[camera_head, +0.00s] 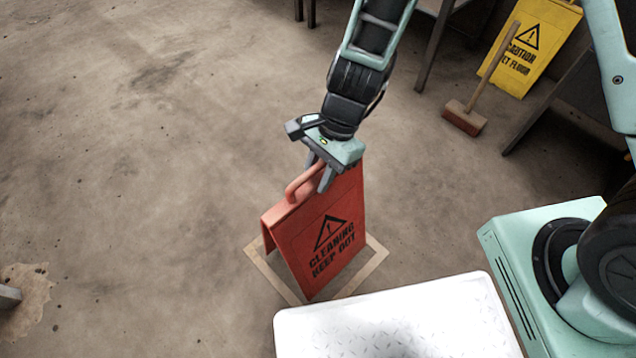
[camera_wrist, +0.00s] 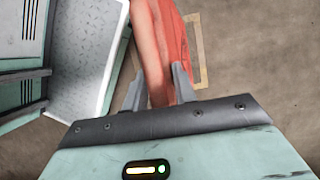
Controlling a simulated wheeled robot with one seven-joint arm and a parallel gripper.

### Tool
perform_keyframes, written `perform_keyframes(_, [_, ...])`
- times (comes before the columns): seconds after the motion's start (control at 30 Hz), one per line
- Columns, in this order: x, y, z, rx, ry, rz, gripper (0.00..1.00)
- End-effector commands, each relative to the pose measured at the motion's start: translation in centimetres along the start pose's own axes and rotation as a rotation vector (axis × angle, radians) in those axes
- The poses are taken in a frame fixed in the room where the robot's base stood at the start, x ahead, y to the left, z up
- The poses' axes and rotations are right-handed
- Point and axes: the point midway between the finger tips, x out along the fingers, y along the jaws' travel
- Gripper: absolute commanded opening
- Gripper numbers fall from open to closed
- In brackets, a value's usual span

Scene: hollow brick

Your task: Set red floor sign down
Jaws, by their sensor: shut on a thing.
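The red floor sign (camera_head: 326,238) reads "CLEANING KEEP OUT" and stands upright as a folded A-frame with a handle loop on top. My gripper (camera_head: 318,178) is at its top edge, shut on it by the handle. In the wrist view the red sign (camera_wrist: 166,50) runs between the two fingers of my gripper (camera_wrist: 156,88). A tan square outline (camera_head: 372,262) is marked on the floor around the sign's base. I cannot tell whether the sign's lower edges touch the floor.
A white textured platform (camera_head: 400,322) is close in front of the sign. A yellow caution sign (camera_head: 532,45) and a broom (camera_head: 465,117) stand at the back right near table legs. A grey object (camera_head: 8,297) lies at the left edge.

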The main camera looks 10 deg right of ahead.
Motion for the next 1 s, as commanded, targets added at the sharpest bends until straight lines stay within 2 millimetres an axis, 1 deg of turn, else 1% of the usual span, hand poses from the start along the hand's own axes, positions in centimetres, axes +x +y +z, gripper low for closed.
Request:
perform_keyframes(0.03, [1.3, 0.0, -0.6, 0.002, -0.001, 0.000, 0.00])
perform_keyframes(0.13, [2.2, -0.1, -0.9, 0.001, 0.000, -0.001, 0.00])
perform_keyframes(0.4, [2.1, -0.1, -0.9, 0.000, 0.000, -0.001, 0.00])
perform_keyframes(0.5, [2.3, -0.1, -1.0, 0.000, 0.000, -0.001, 0.00])
perform_keyframes(0.53, [2.4, 0.0, -1.0, 0.000, 0.000, 0.000, 0.30])
perform_keyframes(0.57, [2.3, 0.0, -1.0, 0.000, 0.000, -0.001, 0.38])
perform_keyframes(0.6, [2.3, 0.0, -1.0, 0.000, 0.001, -0.001, 0.49])
perform_keyframes(0.87, [2.3, 0.0, -1.0, 0.000, 0.001, -0.001, 0.49])
perform_keyframes(1.0, [1.4, -0.1, -0.8, 0.000, 0.001, -0.002, 0.49])
